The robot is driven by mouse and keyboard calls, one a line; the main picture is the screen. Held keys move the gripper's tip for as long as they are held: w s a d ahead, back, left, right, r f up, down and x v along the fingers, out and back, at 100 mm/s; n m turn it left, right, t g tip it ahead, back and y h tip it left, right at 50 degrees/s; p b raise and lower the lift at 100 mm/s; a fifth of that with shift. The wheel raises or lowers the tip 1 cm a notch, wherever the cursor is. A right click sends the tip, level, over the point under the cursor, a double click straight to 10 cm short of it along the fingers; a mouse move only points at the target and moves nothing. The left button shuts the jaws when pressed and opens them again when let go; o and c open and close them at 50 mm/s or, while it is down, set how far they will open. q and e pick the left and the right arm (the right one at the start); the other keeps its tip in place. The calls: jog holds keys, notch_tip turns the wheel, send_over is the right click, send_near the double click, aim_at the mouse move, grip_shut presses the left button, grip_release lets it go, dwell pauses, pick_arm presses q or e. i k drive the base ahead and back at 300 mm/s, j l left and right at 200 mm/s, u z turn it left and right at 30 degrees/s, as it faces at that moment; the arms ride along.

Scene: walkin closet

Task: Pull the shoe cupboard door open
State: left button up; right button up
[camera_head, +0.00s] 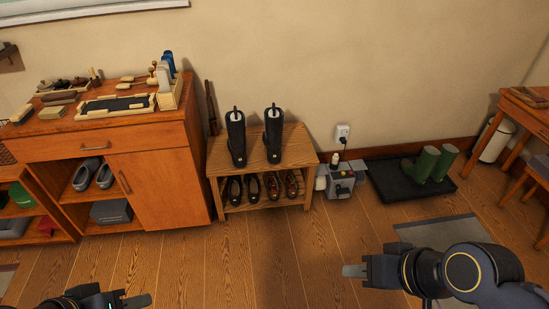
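The orange-brown wooden shoe cupboard (140,138) stands against the wall at the left. The left half is an open compartment with grey shoes (88,173) and a dark box (111,212). My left gripper (138,301) is at the bottom edge, in front of and well apart from the door. My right gripper (354,271) is over the floor at the lower right, far from the cupboard. I cannot tell whether either gripper's fingers are parted.
A shoe bench (221,166) with black boots (236,138) stands right of the cupboard. A grey machine (342,179) and green boots on a black tray (393,188) are farther right. A low shelf (62,231) adjoins at the left. The floor (230,255) before the cupboard is clear.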

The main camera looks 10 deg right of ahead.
aim_at(162, 187)
jog(key=u, duration=0.55)
jog(key=i+j+u, duration=0.25)
jog(key=i+u, duration=0.7)
jog(key=i+l+u, duration=0.15)
jog(key=i, duration=0.8)
